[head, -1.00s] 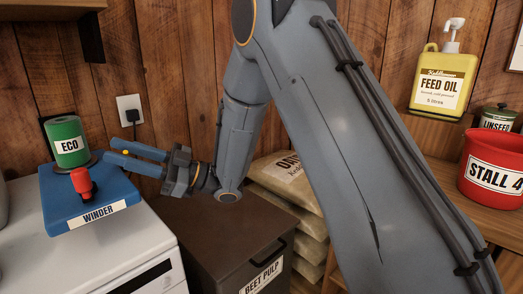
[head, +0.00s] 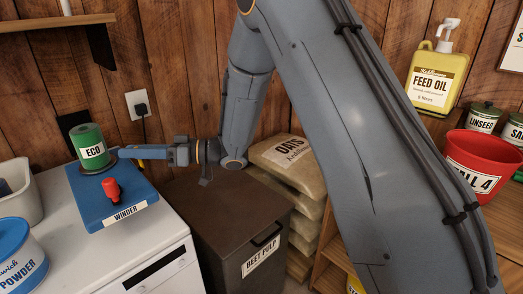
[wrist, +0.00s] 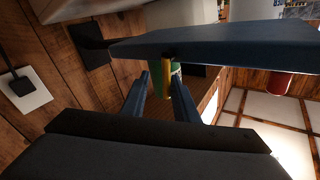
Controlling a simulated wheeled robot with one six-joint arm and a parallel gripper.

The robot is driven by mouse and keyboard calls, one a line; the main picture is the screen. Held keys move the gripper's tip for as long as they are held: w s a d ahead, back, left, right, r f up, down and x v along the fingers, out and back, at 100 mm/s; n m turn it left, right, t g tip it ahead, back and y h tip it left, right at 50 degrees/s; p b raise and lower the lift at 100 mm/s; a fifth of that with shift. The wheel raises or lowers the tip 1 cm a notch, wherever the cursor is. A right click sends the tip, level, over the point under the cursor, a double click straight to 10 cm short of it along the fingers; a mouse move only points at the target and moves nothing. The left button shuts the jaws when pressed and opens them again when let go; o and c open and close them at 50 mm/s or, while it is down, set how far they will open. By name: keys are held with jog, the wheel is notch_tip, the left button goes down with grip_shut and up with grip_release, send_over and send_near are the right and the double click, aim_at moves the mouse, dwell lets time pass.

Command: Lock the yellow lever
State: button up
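The winder (head: 130,207) is a blue block on a white cabinet, with a green drum marked ECO (head: 91,150) and a red knob (head: 112,189). My gripper (head: 135,152) reaches in from the right, its fingers level beside the drum. In the wrist view the yellow lever (wrist: 167,74) is a narrow bar in front of the green drum, between the fingertips and closer to the right finger. My gripper is open there, with a gap between its fingers. I cannot tell whether a finger touches the lever.
A brown BEET PULP bin (head: 225,225) stands right of the white cabinet (head: 90,255). A blue POWDER tub (head: 20,258) and a pale bin (head: 22,195) are at the left. A wall socket with a plug (head: 138,104) is behind my gripper. OATS sacks (head: 285,165) are stacked farther right.

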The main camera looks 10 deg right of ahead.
jog(key=w+d+f+m+t+h+p, duration=0.1)
jog(key=w+d+m+t+h, duration=0.3)
jog(key=d, duration=0.5)
jog(key=w+d+f+m+t+h+p, duration=0.1)
jog(key=w+d+m+t+h, duration=0.15)
jog(key=d+h, duration=0.55)
jog(key=s+d+f+m+h+p, duration=0.1)
jog(key=s+d+h, duration=0.1)
jog(key=s+d, duration=0.2)
jog(key=s+d+f+m+g+h+p, duration=0.1)
jog(key=s+d, duration=0.4)
jog(key=d, duration=0.6)
jog(key=shift+s+f+m+h, duration=0.25)
jog(key=shift+f+m+h, duration=0.3)
jog(key=shift+h, duration=0.65)
jog(key=shift+r+g, duration=0.1)
jog(key=shift+g, duration=0.15)
